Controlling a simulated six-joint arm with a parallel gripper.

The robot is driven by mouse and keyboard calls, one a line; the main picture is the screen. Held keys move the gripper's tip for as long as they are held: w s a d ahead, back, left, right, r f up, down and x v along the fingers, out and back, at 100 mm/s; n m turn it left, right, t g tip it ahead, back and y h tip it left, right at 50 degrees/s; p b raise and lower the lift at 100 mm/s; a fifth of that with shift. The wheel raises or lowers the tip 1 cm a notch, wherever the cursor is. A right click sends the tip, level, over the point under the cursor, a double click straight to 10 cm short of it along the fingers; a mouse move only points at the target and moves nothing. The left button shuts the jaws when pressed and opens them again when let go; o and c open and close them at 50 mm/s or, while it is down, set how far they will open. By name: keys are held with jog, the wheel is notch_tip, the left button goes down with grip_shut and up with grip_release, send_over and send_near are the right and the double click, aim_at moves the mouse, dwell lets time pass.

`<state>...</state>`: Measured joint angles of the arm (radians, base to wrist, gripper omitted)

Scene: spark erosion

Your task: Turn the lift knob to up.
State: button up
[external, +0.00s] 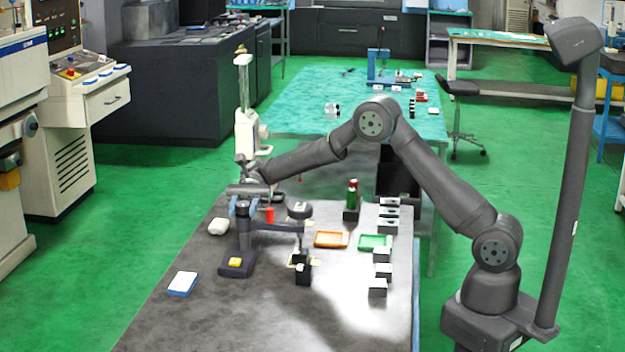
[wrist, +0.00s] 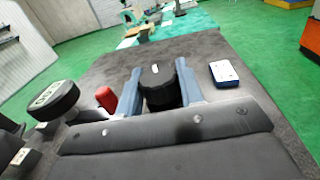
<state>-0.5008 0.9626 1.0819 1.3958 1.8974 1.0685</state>
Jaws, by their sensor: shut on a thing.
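The lift knob (wrist: 158,84) is a black ribbed knob with a short white mark on its top. In the wrist view the mark lies near the far side of the top and points roughly away from me. My gripper (wrist: 158,98) has its two blue-grey fingers on either side of the knob, shut on it. Any up or down labels are not readable.
A red cylinder (wrist: 106,99) and a round dial (wrist: 55,100) are left of the knob in the wrist view. A blue-and-white box (wrist: 225,74) lies to its right. Orange (external: 331,240) and green (external: 375,242) trays and several dark blocks occupy the bench's right side.

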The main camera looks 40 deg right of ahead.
jog(key=shift+h, duration=0.3)
jog(key=o, duration=0.7)
